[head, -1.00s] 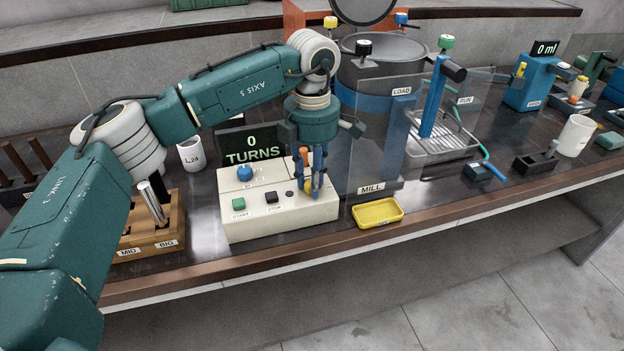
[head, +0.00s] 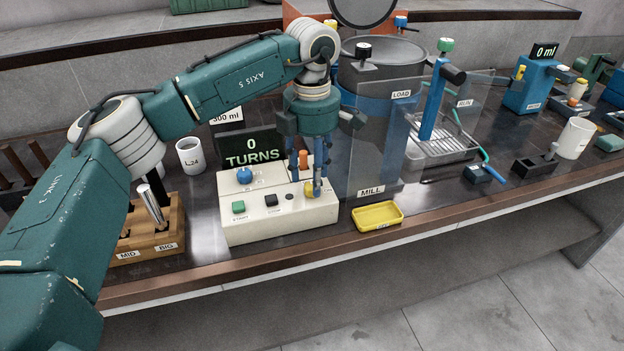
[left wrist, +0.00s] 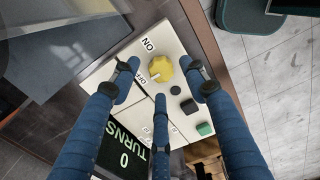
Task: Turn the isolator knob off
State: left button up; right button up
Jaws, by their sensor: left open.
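The isolator knob (head: 309,190) is yellow and sits at the right end of a cream control box (head: 262,232). In the left wrist view the knob (left wrist: 161,68) lies between ON and OFF labels, with a pale mark on its OFF side. My left gripper (head: 307,184) points down over the knob, its fingers partly hiding it. In the left wrist view the fingers of this gripper (left wrist: 160,76) are spread around the knob, with gaps visible on the sides. Whether any finger touches it I cannot tell. My right gripper is not in view.
The box also carries a blue knob (head: 244,174), a green button (head: 238,207), a black button (head: 271,200) and an orange part (head: 303,158). A yellow tray (head: 378,216) lies right of it, before a clear mill guard (head: 380,150). A wooden rack (head: 150,243) stands left.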

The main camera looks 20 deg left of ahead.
pick_arm(q)
notch_tip(320, 180, up, 10)
dwell(0.3)
dwell(0.3)
